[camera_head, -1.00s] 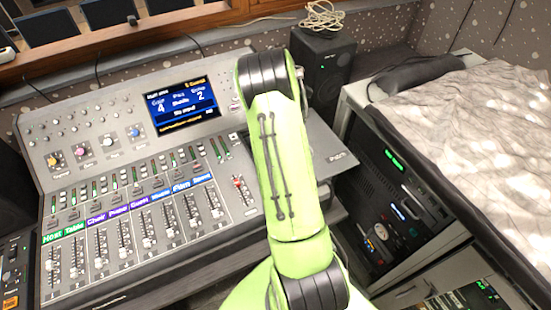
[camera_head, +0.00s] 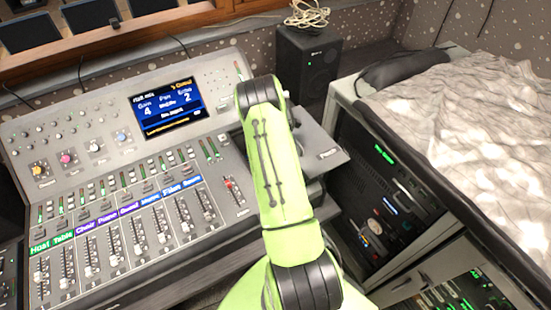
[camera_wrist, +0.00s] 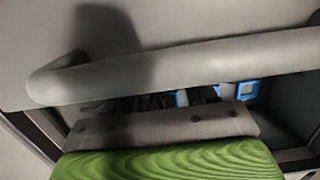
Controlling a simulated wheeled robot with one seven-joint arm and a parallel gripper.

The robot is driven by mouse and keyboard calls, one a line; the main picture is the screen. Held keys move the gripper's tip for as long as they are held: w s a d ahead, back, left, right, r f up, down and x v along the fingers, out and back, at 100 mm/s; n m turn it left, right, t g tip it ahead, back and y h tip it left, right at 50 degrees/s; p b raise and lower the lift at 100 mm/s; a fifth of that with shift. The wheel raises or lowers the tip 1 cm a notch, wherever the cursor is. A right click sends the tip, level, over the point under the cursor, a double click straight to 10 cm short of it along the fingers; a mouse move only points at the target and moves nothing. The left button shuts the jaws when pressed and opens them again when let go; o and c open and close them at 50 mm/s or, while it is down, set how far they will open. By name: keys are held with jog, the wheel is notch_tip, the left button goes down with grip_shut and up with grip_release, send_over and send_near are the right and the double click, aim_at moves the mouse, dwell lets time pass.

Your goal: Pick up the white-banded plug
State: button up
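I cannot pick out the white-banded plug in either view. In the head view my green arm reaches up across the middle, bent over at its top joint, and its far end is hidden. In the wrist view a green ridged part (camera_wrist: 168,163) fills the bottom edge; it seems to belong to my gripper, but no pair of fingertips shows. Just beyond it is a grey bar with dark screws (camera_wrist: 160,128). A thick grey rounded handle (camera_wrist: 190,65) crosses the wrist view, with small blue-framed pieces (camera_wrist: 247,90) in a dark gap behind it.
A mixing console (camera_head: 150,150) with faders and a screen (camera_head: 166,112) stands left of my arm. A black speaker (camera_head: 308,65) stands behind it. At right, a rack cabinet (camera_head: 385,185) with lit equipment stands under a crumpled pale cloth (camera_head: 480,130).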

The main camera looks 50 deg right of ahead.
grip_shut()
jog(key=shift+r, duration=0.1)
notch_tip(320, 180, up, 21)
jog(key=p, duration=0.3)
jog(key=shift+p, duration=0.35)
dwell(0.5)
